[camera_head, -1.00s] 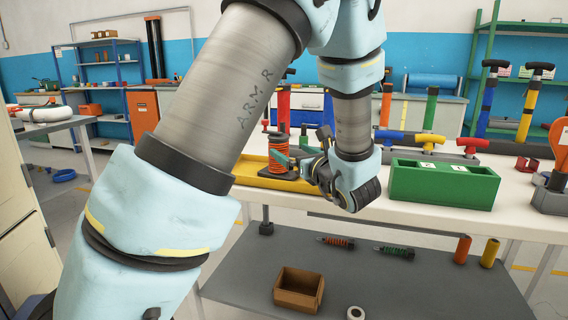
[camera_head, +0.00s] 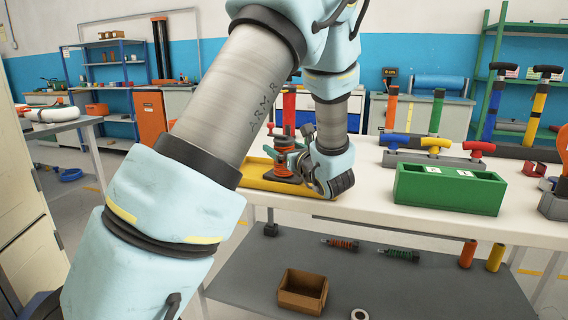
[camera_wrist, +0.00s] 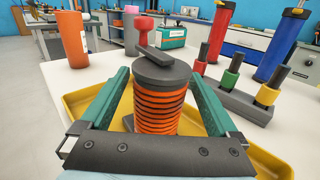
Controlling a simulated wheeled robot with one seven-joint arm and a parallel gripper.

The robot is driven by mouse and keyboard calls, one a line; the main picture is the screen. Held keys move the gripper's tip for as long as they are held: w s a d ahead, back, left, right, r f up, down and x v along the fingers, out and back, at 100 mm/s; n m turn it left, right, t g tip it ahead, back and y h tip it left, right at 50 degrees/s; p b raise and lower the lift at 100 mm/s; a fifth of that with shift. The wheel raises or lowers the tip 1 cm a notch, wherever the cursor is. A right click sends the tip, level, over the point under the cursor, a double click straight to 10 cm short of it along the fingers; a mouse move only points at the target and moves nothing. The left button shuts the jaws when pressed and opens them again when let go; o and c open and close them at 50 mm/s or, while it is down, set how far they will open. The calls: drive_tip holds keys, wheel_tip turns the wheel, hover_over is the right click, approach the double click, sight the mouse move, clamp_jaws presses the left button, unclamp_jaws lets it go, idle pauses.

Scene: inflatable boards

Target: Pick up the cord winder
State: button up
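The cord winder (camera_wrist: 160,100) is a dark spool wound with orange cord, with a crank and a red knob on top. It stands upright in the yellow tray (camera_wrist: 78,103). In the head view the cord winder (camera_head: 284,160) is partly hidden by my gripper. My gripper (camera_wrist: 164,88) is open, with one green finger on each side of the winder. Gaps show between the fingers and the cord in the wrist view. In the head view my gripper (camera_head: 300,162) is low at the tray, beside the winder.
A green box (camera_head: 450,190) stands on the white bench to the right. A grey rack with coloured handles (camera_wrist: 236,98) stands right of the tray, with red and blue cylinders behind. An orange cylinder (camera_wrist: 72,40) is at the far left.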

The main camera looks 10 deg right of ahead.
clamp_jaws()
idle(0.6)
